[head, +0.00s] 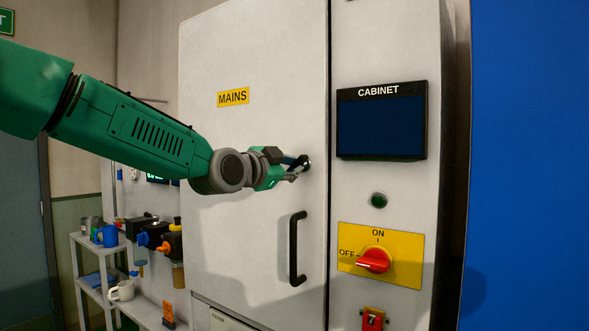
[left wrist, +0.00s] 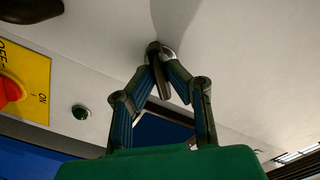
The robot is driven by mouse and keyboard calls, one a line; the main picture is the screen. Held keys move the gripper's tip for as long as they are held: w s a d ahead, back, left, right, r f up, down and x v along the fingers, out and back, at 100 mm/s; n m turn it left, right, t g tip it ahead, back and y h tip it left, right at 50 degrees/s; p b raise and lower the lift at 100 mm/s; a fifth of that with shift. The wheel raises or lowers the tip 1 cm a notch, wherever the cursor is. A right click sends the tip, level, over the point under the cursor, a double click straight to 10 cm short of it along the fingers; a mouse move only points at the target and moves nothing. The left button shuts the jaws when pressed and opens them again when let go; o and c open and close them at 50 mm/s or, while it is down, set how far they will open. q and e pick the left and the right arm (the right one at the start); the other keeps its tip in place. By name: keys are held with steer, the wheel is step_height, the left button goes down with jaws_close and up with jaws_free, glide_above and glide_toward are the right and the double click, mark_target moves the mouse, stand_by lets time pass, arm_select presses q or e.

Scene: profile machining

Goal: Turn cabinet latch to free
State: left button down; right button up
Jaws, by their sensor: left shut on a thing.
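The cabinet latch (left wrist: 168,52) is a small round metal fitting with a dark key-like grip on the white cabinet door (head: 250,60). It also shows in the head view (head: 305,162), partly hidden by my gripper. My left gripper (head: 300,168) reaches in from the left, and its fingertips are closed on the latch. In the left wrist view my left gripper (left wrist: 160,80) has both fingers meeting at the latch's grip. Whether the latch is turned cannot be told. My right gripper is not in view.
A black door handle (head: 298,248) is below the latch. To the right are a dark CABINET screen (head: 381,128), a green button (head: 378,200) and a red rotary switch (head: 373,261) on a yellow plate. A shelf (head: 88,240) with mugs stands at lower left.

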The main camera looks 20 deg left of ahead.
arm_select(q)
steer(key=m+b, duration=0.1)
steer(key=m, duration=0.2)
steer(key=shift+r, duration=0.2)
steer(key=shift+a+r+m, duration=0.1)
steer(key=shift+r+m, duration=0.05)
steer(key=shift+m, duration=0.55)
steer(key=m+b, duration=0.1)
steer(key=m, duration=0.2)
steer(key=shift+m+b, duration=0.35)
steer(key=shift+m, duration=0.05)
steer(key=c, duration=1.8)
jaws_free()
steer(key=o, duration=0.4)
steer(key=shift+w, duration=0.15)
steer(key=shift+c, duration=0.2)
steer(key=shift+f, duration=0.2)
